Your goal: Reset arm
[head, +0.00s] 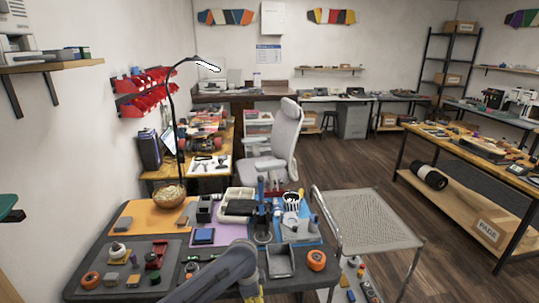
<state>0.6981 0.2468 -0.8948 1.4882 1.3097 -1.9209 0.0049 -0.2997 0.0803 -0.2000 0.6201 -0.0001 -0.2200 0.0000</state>
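One of my grey arm links crosses the front edge of the near worktable (150,225) from the bottom of the head view, angled up and to the right. It covers part of the table's front middle. I cannot make out gripper fingers on it, and no second arm shows. The near table holds a wicker bowl (170,196), a grey tray (280,262), a blue pad (204,236), a white cup of tools (291,201) and orange wheels (91,279), with another orange wheel (316,260) at the right.
A black lamp (171,120) rises behind the table's left side. A grey metal-framed stand (370,217) is right of the table, and a grey office chair (284,140) is behind it. A long workbench (465,145) stands far right. Wooden floor (365,160) is open between them.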

